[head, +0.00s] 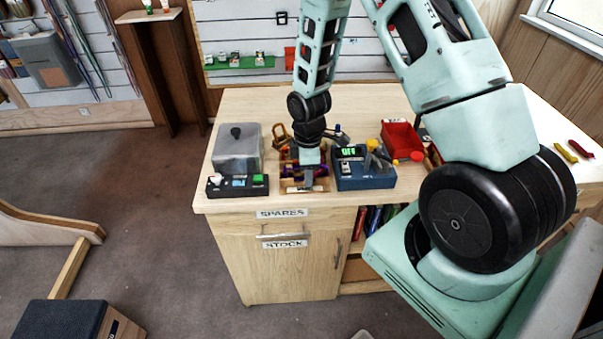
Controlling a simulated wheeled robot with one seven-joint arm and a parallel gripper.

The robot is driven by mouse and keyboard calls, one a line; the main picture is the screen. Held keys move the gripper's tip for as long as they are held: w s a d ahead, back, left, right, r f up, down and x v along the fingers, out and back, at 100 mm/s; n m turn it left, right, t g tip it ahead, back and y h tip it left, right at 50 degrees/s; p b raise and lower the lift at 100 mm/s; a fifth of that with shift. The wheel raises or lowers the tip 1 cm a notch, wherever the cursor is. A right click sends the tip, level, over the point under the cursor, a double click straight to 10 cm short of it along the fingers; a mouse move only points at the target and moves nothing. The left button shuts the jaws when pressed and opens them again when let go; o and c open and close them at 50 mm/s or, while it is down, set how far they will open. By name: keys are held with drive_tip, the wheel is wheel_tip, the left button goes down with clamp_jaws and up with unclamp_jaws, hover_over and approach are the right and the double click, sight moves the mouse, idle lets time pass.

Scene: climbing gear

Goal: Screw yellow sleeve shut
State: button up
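My gripper (310,165) points down over a small wooden tray (291,187) near the front of the bench. Purple metal parts show on both sides of its tip, low in the tray. The fingers are too small and too covered to tell whether they are open or shut, or touch anything. An orange carabiner-like piece (278,136) is just behind and left of the tray. I cannot make out a yellow sleeve clearly. A yellow knob-like thing (373,145) shows at the blue device, right of my gripper.
The blue device (366,179) with a green display stands close on the right. A grey covered box (238,150) and a black control unit (238,187) stand on the left. A red bin (402,138) is behind right. The wooden bench top (240,104) is clear at the back.

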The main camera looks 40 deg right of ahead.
drive_tip(key=shift+r, duration=0.2)
drive_tip(key=shift+r+p, duration=1.1)
drive_tip(key=shift+r, duration=0.1)
drive_tip(key=shift+w+d, duration=0.65)
drive_tip(key=shift+w, duration=0.35)
drive_tip(key=shift+w+d, duration=0.1)
drive_tip(key=shift+w, duration=0.1)
drive_tip(key=shift+f, duration=0.1)
drive_tip(key=shift+s+f+b, duration=0.15)
drive_tip(key=shift+f+b, duration=0.7)
drive_tip(key=shift+f, duration=0.55)
